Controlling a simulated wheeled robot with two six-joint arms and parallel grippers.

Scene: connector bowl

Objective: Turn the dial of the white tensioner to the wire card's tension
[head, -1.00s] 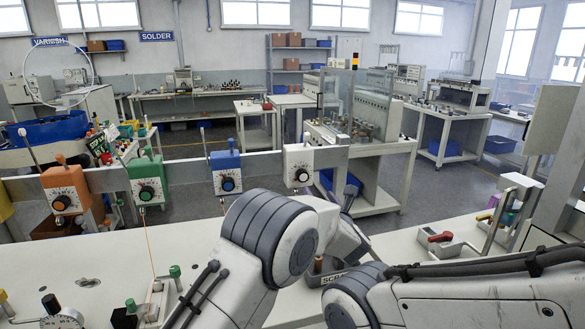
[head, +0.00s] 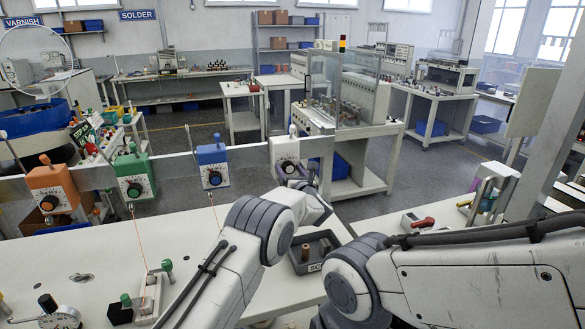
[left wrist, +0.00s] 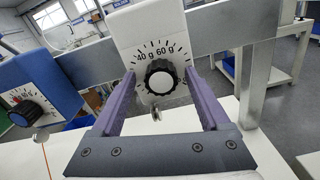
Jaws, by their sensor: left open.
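The white tensioner (head: 283,148) hangs on the grey rail, with a black dial (head: 288,167) on its front. In the left wrist view the dial (left wrist: 160,77) sits below a printed scale reading 40 g and 60 g. Where its pointer stands is too small to tell. My left gripper (left wrist: 160,88) is open, with one purple finger on each side of the dial and gaps visible at both sides. In the head view the left gripper (head: 300,173) is close to the tensioner's front. My right gripper is out of view. I cannot make out a wire card.
The blue tensioner (head: 212,154), green tensioner (head: 134,165) and orange tensioner (head: 52,178) hang left along the same rail. A thin orange wire runs from the green one to the bench. A dark tray (head: 318,240) lies on the bench beside my left arm.

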